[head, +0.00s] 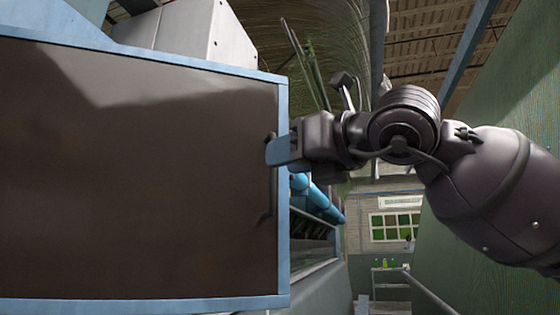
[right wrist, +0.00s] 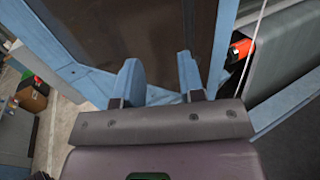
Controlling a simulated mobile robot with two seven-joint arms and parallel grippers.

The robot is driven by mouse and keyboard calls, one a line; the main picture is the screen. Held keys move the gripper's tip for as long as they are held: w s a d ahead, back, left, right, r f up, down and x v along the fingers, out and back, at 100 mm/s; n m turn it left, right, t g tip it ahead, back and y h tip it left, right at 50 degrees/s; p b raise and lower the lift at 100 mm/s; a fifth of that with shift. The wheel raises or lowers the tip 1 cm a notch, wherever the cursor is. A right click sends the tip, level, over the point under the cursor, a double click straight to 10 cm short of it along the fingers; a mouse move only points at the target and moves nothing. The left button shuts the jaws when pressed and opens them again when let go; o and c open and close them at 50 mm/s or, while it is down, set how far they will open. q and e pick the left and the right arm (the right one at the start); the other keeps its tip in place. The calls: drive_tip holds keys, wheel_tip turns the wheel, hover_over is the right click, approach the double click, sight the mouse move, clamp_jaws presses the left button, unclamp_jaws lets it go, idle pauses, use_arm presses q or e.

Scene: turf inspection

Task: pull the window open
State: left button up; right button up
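The window (head: 140,180) fills the left of the head view, a dark brown pane in a light blue frame (head: 284,230). A thin dark upright handle (head: 268,205) runs along the pane's right edge. My right gripper (head: 283,151) comes in from the right, its blue fingers over the middle of the handle and hiding that part. In the right wrist view the two blue fingers (right wrist: 160,80) stand apart, with pane and blue frame showing between them. No handle is clear between the fingers, and contact cannot be told. My left gripper is out of view.
A pale box-like housing (head: 190,30) stands behind the window's top. Blue tubes (head: 318,200) lie beyond its right edge. A green wall (head: 500,90) borders the right. A small table with green bottles (head: 388,266) stands far back. The wrist view shows a red item (right wrist: 241,48) beside the frame.

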drive_tip(key=b+v, duration=0.1)
drive_tip(key=v, duration=0.8)
